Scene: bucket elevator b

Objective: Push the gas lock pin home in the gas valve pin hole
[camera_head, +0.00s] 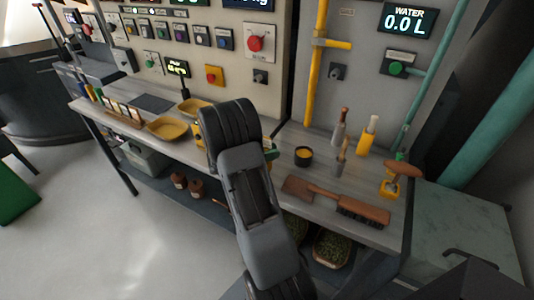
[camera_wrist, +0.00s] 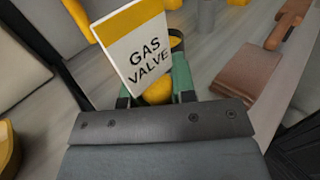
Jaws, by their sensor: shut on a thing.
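In the wrist view, my gripper (camera_wrist: 157,97) is shut on a rounded yellow knob (camera_wrist: 157,91), which looks like the head of the gas lock pin. The pin's shaft is hidden below the knob and behind the gripper body. A white plate with a yellow band, lettered GAS VALVE (camera_wrist: 137,52), stands tilted just beyond the knob. The gas valve pin hole is hidden, so I cannot tell how deep the pin sits. In the head view, my arm covers the gripper and pin.
On the counter to the right are a dark cup with yellow contents (camera_head: 303,156), a brush (camera_head: 362,210), upright handled tools (camera_head: 367,137) and a wooden-topped piece in a yellow holder (camera_head: 390,187). Yellow trays (camera_head: 168,128) lie to the left. A yellow pipe (camera_head: 318,70) rises behind.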

